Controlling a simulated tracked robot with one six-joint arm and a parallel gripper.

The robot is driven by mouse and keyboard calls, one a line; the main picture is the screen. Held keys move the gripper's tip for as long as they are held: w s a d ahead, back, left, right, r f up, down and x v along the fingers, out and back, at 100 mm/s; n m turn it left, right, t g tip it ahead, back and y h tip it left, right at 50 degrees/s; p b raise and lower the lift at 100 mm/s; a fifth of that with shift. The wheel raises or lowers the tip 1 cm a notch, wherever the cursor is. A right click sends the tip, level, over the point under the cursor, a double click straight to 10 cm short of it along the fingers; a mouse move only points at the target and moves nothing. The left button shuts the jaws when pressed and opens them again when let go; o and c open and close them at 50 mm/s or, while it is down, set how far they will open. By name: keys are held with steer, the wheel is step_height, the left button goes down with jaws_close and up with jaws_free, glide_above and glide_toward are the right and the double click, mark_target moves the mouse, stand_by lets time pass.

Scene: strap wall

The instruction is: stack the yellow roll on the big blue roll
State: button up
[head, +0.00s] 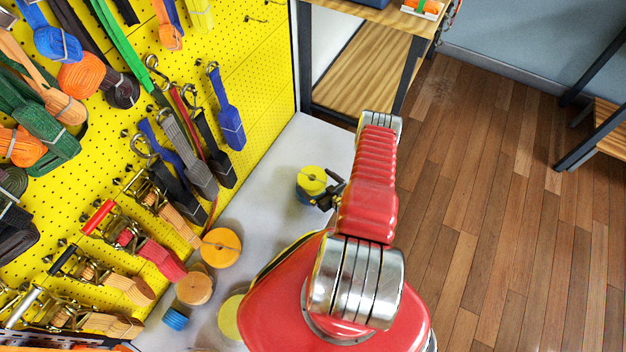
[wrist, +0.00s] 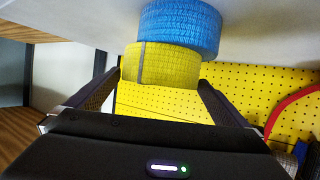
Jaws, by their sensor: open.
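The yellow roll (head: 312,176) sits on top of the big blue roll (head: 303,199) on the pale bench, close to my arm. In the wrist view, which is upside down, the yellow roll (wrist: 160,64) touches the blue roll (wrist: 180,25) and looks slightly offset from it. My gripper (head: 326,197) is open beside the stack. In the wrist view, the fingers of my gripper (wrist: 160,82) stand apart at either side of the yellow roll; I cannot tell whether they touch it. Much of the blue roll is hidden in the head view.
Orange rolls (head: 221,247) (head: 194,288), a small blue roll (head: 175,318) and another yellow roll (head: 229,317) stand nearer along the bench. The yellow pegboard (head: 262,75) with hanging straps rises at left. The bench (head: 290,150) is clear behind the stack.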

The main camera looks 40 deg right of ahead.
steer(key=v, duration=0.9)
steer(key=shift+r, duration=0.1)
stand_by(0.6)
